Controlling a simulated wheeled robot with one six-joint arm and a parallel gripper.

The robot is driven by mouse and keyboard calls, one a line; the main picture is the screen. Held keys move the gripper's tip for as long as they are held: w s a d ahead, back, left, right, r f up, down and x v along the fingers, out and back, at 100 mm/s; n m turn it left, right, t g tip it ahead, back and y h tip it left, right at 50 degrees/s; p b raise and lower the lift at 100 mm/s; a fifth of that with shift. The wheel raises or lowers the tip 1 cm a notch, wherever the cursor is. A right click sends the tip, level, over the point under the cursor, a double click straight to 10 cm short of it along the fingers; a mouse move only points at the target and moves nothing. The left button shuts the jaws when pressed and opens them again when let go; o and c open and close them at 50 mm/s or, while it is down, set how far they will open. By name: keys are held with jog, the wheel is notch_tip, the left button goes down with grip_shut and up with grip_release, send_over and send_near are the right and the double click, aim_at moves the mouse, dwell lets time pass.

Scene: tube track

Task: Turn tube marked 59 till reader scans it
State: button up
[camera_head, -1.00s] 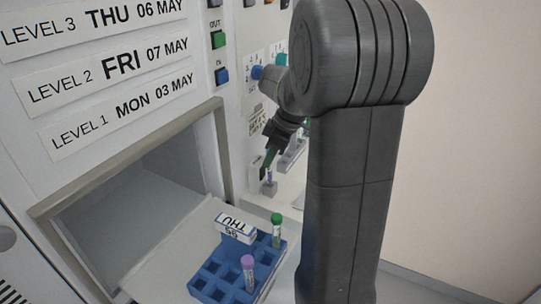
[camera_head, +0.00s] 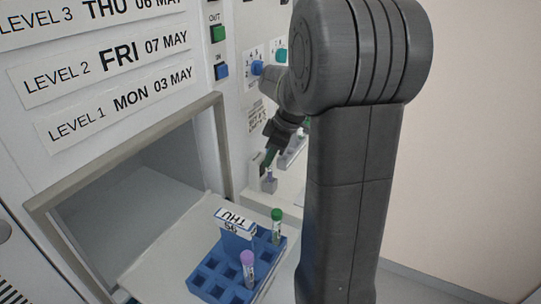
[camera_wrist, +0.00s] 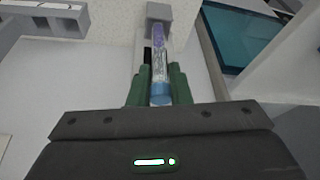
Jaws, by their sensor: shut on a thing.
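My gripper (camera_wrist: 159,85) has its green fingers closed on both sides of a slim tube (camera_wrist: 159,62) in the wrist view. The tube has a purple part at its far end, a pale middle and a blue near end; no number is readable on it. Its far end is at a small grey block (camera_wrist: 158,12), with a dark slot beside the tube. In the head view my gripper (camera_head: 269,155) is at the white machine wall, over a small grey holder (camera_head: 268,185). Which part is the reader, I cannot tell.
A blue rack (camera_head: 215,280) with a sign (camera_head: 236,221) reading THU and a number, upside down, stands below. It holds a purple-capped tube (camera_head: 248,268) and a green-capped tube (camera_head: 277,225). An open hatch (camera_head: 140,200) is at left. Green and blue buttons (camera_head: 218,34) are above.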

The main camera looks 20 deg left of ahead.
jog(key=shift+f, duration=0.15)
jog(key=shift+f+b, duration=0.45)
jog(key=o, duration=0.9)
jog(key=s+v, duration=0.1)
jog(key=v, duration=1.2)
jog(key=shift+w+d+r, duration=0.15)
jog(key=shift+w+r, duration=0.25)
jog(key=shift+w, duration=0.1)
